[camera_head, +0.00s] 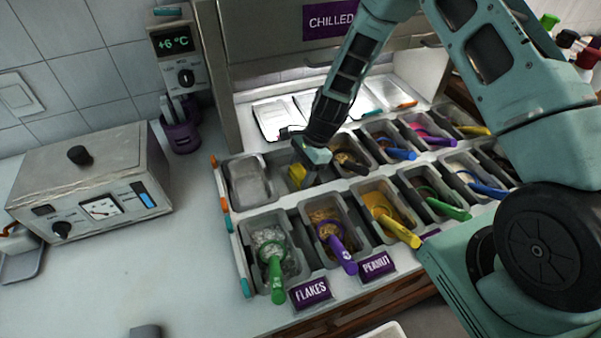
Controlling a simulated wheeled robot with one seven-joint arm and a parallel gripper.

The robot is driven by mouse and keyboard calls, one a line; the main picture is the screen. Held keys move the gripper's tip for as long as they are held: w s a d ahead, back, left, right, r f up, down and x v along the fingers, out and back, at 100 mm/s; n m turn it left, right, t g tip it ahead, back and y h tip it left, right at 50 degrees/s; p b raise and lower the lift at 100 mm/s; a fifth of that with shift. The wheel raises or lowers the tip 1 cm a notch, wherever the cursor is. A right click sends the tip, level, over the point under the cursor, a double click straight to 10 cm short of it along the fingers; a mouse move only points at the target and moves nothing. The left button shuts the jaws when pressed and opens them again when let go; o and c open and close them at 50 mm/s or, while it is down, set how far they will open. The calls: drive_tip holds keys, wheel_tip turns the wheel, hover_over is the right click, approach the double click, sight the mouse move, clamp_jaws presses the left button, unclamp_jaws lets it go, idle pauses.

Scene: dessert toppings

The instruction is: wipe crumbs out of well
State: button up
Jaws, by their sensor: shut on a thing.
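My gripper (308,160) reaches down over the back row of the topping station. It is shut on a small yellow thing (297,175), which looks like a sponge or cloth. No crumbs can be made out at this size.
Front tubs of flakes (272,239), peanut (327,216) and a yellow topping (382,200) hold scoops whose handles stick out. More tubs continue right. A grey control box (95,180) stands on the left counter. The counter before it is mostly clear.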

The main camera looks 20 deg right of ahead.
wheel_tip(320, 180, up, 12)
drive_tip(key=p, duration=0.8)
drive_tip(key=shift+p, duration=0.3)
drive_tip(key=shift+f, duration=0.1)
